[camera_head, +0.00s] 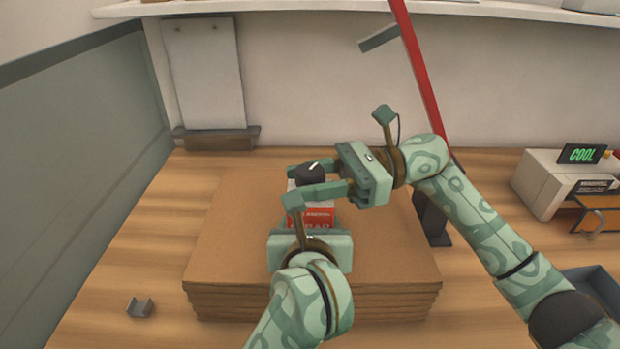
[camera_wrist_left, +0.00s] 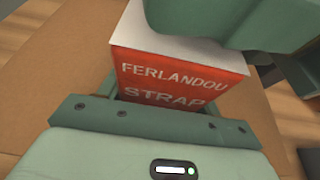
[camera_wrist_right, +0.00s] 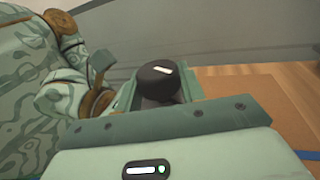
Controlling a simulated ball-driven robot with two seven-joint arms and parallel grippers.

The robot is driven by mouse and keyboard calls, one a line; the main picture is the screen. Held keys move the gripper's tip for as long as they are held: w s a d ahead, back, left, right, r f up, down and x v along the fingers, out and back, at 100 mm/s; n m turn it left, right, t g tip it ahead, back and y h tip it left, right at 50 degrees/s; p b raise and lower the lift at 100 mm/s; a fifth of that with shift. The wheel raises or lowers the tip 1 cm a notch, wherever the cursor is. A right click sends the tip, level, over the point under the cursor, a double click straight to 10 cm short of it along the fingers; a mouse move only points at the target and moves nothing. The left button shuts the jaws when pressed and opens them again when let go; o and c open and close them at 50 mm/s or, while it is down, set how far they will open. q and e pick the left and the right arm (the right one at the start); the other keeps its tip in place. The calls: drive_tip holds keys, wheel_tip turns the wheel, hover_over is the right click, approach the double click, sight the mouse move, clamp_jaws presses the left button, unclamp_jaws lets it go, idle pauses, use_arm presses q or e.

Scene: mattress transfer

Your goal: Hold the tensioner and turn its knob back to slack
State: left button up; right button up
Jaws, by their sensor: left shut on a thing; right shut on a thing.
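The tensioner (camera_head: 318,217) is a red box with a white top and white lettering, upright on a stack of brown boards. Its black knob (camera_head: 309,174) has a white mark pointing to the upper right in the head view. The knob also shows in the right wrist view (camera_wrist_right: 157,83). My left gripper (camera_head: 312,226) is shut on the box from the near side; the lettered face (camera_wrist_left: 175,82) fills the left wrist view between its fingers. My right gripper (camera_head: 306,186) reaches in from the right and is shut on the knob. Its fingers hide part of the box top.
A red bar (camera_head: 420,75) leans behind my right arm.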

drive_tip(key=n+g+h, duration=0.2)
drive_tip(key=n+g, duration=0.1)
drive_tip(key=g, duration=0.2)
drive_tip(key=shift+a+n, duration=0.1)
drive_tip(key=shift+n, duration=0.2)
drive_tip(key=n+g+h, duration=0.2)
drive_tip(key=g+h, duration=0.1)
drive_tip(key=shift+s+f, duration=0.15)
drive_tip(key=shift+f, duration=0.15)
drive_tip(key=shift+n+g+h, duration=0.3)
drive_tip(key=shift+n+g, duration=0.2)
drive_tip(key=shift+w+r, duration=0.2)
drive_tip(key=shift+r, duration=0.1)
drive_tip(key=o, duration=1)
drive_tip(key=shift+c, duration=0.2)
